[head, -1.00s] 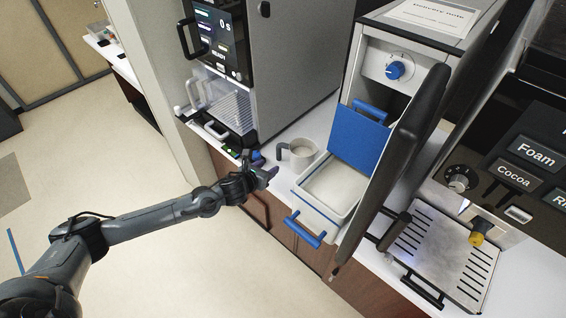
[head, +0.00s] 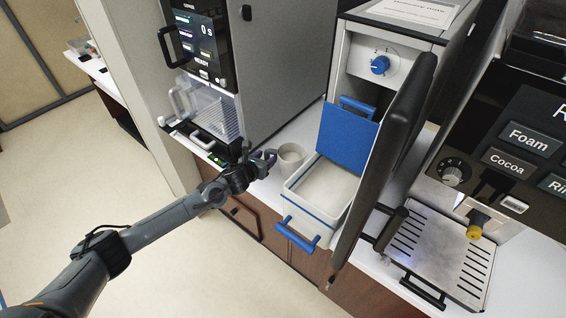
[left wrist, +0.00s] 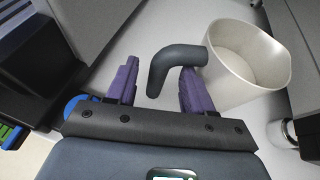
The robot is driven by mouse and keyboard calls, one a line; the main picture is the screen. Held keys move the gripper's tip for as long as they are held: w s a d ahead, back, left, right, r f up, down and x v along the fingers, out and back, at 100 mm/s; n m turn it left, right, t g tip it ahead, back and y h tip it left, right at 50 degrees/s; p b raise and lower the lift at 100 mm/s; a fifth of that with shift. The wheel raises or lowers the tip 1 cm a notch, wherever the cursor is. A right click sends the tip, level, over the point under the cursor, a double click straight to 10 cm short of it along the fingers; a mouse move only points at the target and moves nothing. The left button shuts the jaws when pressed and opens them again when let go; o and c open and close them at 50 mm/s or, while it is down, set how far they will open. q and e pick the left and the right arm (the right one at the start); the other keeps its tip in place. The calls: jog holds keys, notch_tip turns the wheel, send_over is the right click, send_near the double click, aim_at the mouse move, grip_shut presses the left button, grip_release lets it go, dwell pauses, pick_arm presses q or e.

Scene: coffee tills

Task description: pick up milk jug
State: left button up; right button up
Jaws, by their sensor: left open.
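The milk jug (left wrist: 248,62) is a pale, open-topped cup with a dark bent handle (left wrist: 178,64). In the head view the jug (head: 291,158) stands on the white counter between the coffee machine and the white drawer. My left gripper (left wrist: 158,82) is open. In the left wrist view, the end of the handle shows between its two purple fingers, and the right finger is close to the jug's wall. Whether anything touches, I cannot tell. In the head view the left gripper (head: 262,163) is at the jug's left side. My right gripper is not in view.
A white drawer (head: 313,216) with blue handles is pulled out just right of the jug, its blue lid (head: 346,138) raised. A coffee machine (head: 207,100) stands behind left. A dark panel (head: 394,150) and a metal drip tray (head: 440,250) are further right.

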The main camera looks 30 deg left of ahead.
pick_arm(q)
jog(key=shift+x, duration=1.9)
jog(key=shift+a+f, duration=0.1)
grip_shut()
